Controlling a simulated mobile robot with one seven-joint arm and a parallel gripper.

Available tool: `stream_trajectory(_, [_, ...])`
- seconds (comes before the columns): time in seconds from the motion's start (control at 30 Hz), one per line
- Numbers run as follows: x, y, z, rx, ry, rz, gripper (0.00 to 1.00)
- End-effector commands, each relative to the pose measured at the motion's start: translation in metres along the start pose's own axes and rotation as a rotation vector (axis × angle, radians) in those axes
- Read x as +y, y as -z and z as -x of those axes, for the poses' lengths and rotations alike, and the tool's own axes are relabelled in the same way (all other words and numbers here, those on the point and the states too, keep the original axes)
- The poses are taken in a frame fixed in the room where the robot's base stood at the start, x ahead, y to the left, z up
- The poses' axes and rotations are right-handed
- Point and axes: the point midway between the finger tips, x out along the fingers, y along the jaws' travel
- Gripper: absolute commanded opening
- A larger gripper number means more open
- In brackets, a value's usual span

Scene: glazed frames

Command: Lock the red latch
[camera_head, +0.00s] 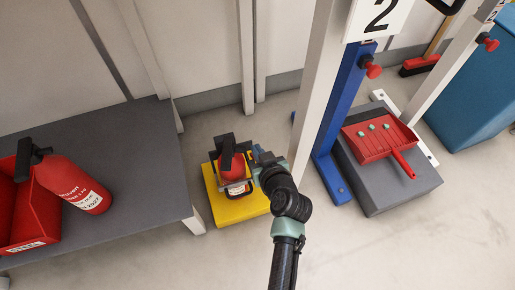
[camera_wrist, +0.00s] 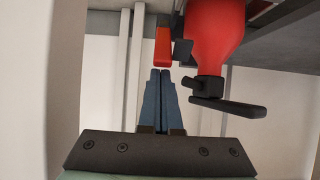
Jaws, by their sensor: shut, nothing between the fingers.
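A small red bar, apparently the red latch (camera_wrist: 163,47), shows in the wrist view just beyond my fingertips, next to a dark bracket part. My gripper (camera_wrist: 160,73) is shut and empty, its blue fingers together and pointing at the bar. I cannot tell whether the tips touch it. A red extinguisher (camera_wrist: 215,35) with a black handle (camera_wrist: 225,100) is to the right of the bar. In the head view the extinguisher (camera_head: 232,168) stands in a holder over a yellow base (camera_head: 240,211). My gripper (camera_head: 258,154) is at its right side; I cannot make out the latch there.
A grey bench (camera_head: 140,150) with another extinguisher (camera_head: 75,185) and a red bin (camera_head: 28,215) is at left. A blue post (camera_head: 345,120) with a red knob (camera_head: 372,70) stands right of my arm. A red dustpan (camera_head: 378,140) lies on a grey block (camera_head: 400,198).

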Motion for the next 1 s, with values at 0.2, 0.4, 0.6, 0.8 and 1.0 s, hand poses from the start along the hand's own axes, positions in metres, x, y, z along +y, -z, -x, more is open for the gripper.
stream_trajectory(0.2, [0.001,-0.009,0.004,0.000,-0.001,0.001,0.00])
stream_trajectory(0.4, [0.001,-0.009,0.004,0.000,-0.001,0.001,0.00])
stream_trajectory(0.6, [0.000,-0.010,0.004,0.000,-0.001,0.001,0.00])
stream_trajectory(0.8, [0.001,-0.015,0.005,0.000,-0.001,0.001,0.00])
stream_trajectory(1.0, [0.001,-0.028,0.007,0.000,-0.001,-0.001,0.00])
